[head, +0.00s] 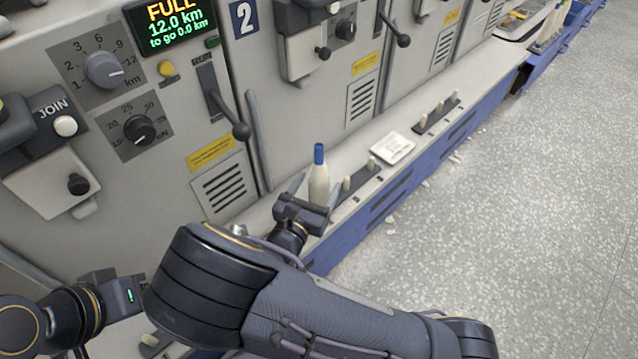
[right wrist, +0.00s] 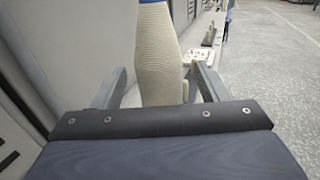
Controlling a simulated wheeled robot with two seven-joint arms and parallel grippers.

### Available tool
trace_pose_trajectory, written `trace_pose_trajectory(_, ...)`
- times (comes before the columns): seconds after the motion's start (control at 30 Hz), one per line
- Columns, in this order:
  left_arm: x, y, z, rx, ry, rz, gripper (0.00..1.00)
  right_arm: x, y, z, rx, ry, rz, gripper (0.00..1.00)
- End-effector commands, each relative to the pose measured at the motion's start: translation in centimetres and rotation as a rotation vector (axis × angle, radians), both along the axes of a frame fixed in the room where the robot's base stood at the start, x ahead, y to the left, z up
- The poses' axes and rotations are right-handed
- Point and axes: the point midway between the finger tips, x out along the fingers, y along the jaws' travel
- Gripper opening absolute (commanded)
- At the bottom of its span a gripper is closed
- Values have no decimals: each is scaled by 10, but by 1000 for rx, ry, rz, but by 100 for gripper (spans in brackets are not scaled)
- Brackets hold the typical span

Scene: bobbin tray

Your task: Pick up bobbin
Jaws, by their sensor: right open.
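The bobbin (head: 319,183) is cream yarn with a blue top, standing upright on the ledge in front of the machine. My right gripper (head: 318,190) is at the bobbin, with its fingers apart. In the right wrist view the bobbin (right wrist: 157,55) rises between the two open fingers of the gripper (right wrist: 155,85), with a gap visible on each side. The bobbin's lower part is hidden behind the gripper body there. My left gripper (head: 128,295) shows at the lower left; its fingertips are not clear.
The grey machine front (head: 225,160) with knobs and levers rises directly behind the ledge. The blue ledge front (head: 385,200) borders open speckled floor (head: 500,220).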

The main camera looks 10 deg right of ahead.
Motion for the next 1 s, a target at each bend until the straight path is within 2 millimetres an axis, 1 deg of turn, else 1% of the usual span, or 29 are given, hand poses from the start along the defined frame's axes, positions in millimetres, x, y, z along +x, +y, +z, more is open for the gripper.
trace_pose_trajectory(0.03, 0, 0, -5, 0, 0, 0, 55, 6, -4, -3, 1, -1, -2, 68)
trace_pose_trajectory(0.13, 0, 0, -6, 0, 0, 0, 55, 12, -8, -1, 1, 1, 0, 68)
trace_pose_trajectory(0.37, 0, 0, -5, 0, 0, 0, 55, 13, -8, 0, 1, 1, 0, 68)
trace_pose_trajectory(0.47, 0, 0, -5, 0, 0, 0, 55, 13, -8, 0, 1, 1, 0, 56)
trace_pose_trajectory(0.73, 0, 0, -5, 0, 0, 0, 55, 13, -8, 0, 1, 1, 0, 21)
trace_pose_trajectory(0.77, 0, 0, -5, 0, 0, 0, 55, 13, -8, 0, 0, 0, 0, 18)
trace_pose_trajectory(0.93, 0, 0, -5, 0, 0, 0, 55, 13, -8, 0, 1, 1, 0, 18)
trace_pose_trajectory(1.0, 0, 0, -3, 0, 0, 0, 55, 13, -8, 3, 1, 0, 0, 18)
